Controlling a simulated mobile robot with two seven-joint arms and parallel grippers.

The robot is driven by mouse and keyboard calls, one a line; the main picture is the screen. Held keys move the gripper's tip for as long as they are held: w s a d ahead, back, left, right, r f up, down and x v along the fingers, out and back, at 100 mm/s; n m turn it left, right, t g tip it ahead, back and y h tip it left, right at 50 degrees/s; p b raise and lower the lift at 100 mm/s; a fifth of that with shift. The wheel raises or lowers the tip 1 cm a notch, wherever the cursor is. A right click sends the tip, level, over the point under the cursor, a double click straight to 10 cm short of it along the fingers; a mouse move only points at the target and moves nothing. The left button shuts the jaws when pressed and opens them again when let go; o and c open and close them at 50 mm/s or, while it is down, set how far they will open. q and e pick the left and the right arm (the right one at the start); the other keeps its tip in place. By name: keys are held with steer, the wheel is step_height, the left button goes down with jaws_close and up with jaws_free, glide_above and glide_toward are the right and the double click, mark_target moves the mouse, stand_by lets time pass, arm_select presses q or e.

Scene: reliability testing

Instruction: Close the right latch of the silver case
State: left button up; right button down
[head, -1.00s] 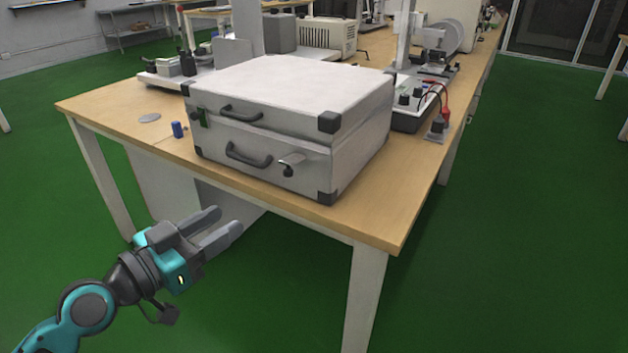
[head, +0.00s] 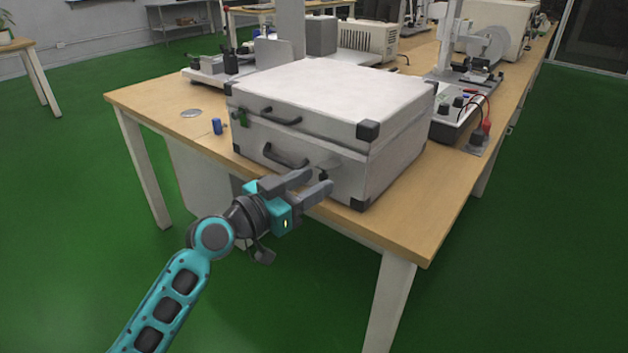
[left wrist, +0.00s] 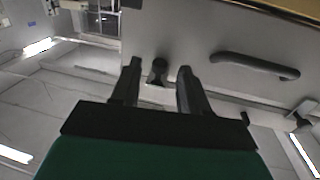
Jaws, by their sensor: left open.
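The silver case (head: 330,90) lies on the wooden table with its lid down and its front towards me. Its right latch (head: 327,167) is on the front, right of the lower dark handle (head: 285,156). It has a light flap that sticks out and a dark knob. My left gripper (head: 320,180) is open just in front of this latch, partly covering the area below it. In the left wrist view the latch's dark knob (left wrist: 158,72) shows between the open fingers (left wrist: 158,67); contact cannot be told. My right gripper is not in view.
A small blue cylinder (head: 217,126) and a grey disc (head: 191,113) lie on the table (head: 150,102) left of the case. A power unit (head: 458,115) with wires stands to its right.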

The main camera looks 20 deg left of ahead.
arm_select(q)
steer(key=shift+w+d, duration=0.35)
steer(key=shift+w, duration=0.15)
jaws_close()
